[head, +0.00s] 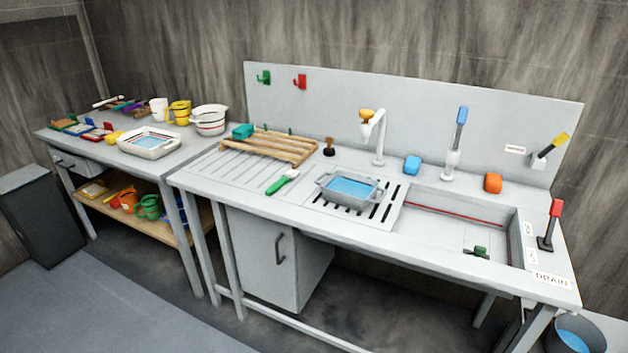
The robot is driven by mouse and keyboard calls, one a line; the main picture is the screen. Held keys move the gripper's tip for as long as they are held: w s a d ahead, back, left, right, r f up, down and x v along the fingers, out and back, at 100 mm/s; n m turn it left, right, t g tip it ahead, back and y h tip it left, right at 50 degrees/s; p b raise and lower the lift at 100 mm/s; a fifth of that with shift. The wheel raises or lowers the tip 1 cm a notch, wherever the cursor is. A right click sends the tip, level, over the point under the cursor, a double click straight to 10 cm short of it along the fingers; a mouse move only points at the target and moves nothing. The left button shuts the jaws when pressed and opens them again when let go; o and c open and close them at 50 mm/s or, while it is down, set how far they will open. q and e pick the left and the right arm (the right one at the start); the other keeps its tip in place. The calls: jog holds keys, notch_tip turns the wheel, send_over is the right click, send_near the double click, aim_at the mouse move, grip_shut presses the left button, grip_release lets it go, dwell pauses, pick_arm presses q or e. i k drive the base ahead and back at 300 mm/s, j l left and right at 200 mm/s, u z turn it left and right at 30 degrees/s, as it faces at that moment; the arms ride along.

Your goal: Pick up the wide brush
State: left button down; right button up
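A brush-like tool with a green handle and a white end (282,181) lies on the grooved drainboard of the sink counter, left of the grey basin. It looks like a brush, but I cannot tell for sure that it is the wide one. A tool with a yellow end (553,144) is on the back panel at the far right; its exact kind is unclear. Neither of my grippers shows in the head view, so nothing is seen in contact with these tools.
A grey basin of water (349,188) sits on the slotted part of the counter (225,185). A wooden rack (268,147) stands behind the green-handled tool. The sink (455,215) is at right. A second table with bowls and a white tray (149,143) stands left.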

aim_at(288, 178)
jog(key=i+j+z, duration=0.2)
jog(key=j, duration=0.2)
jog(key=i+j+z, duration=0.2)
jog(key=j, duration=0.2)
jog(key=j+z, duration=0.2)
jog(key=j, duration=0.25)
jog(key=i+j+z, duration=0.15)
jog(key=j, duration=0.3)
